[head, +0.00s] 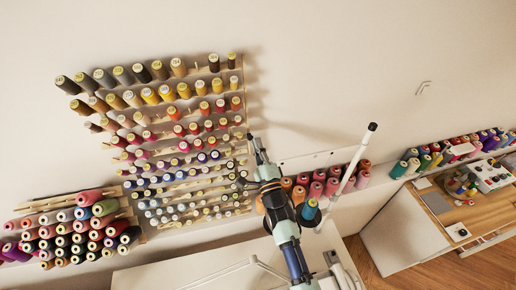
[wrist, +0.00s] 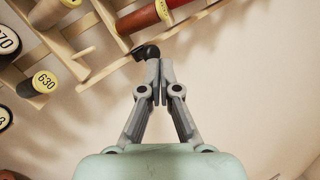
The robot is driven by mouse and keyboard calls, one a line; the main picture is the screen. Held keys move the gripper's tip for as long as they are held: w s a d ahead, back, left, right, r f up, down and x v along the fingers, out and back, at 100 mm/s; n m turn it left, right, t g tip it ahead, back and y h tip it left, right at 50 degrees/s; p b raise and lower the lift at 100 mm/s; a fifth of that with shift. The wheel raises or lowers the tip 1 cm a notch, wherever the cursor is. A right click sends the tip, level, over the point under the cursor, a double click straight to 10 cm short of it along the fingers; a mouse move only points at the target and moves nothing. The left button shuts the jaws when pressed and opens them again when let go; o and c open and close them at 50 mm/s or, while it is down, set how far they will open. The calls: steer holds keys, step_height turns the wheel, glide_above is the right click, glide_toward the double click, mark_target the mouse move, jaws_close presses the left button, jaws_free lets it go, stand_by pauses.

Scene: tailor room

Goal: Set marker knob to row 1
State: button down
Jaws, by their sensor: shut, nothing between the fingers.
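A small black knob (wrist: 146,52), which looks like the marker knob, is at the edge of the wooden thread rack (wrist: 90,52) in the wrist view. My gripper (wrist: 160,64) is shut and empty, its fingertips together just right of the knob. The knob lies close against the left fingertip; I cannot tell whether they touch. No row numbers can be read.
Rows of thread spools (head: 150,95) fill the rack left of my gripper. Pink and orange spools (head: 318,190) stand on a shelf to the right. A white rod with a black tip (head: 348,175) rises right of my arm.

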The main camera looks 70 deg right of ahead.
steer(key=shift+d+r, duration=0.1)
steer(key=shift+r, duration=0.7)
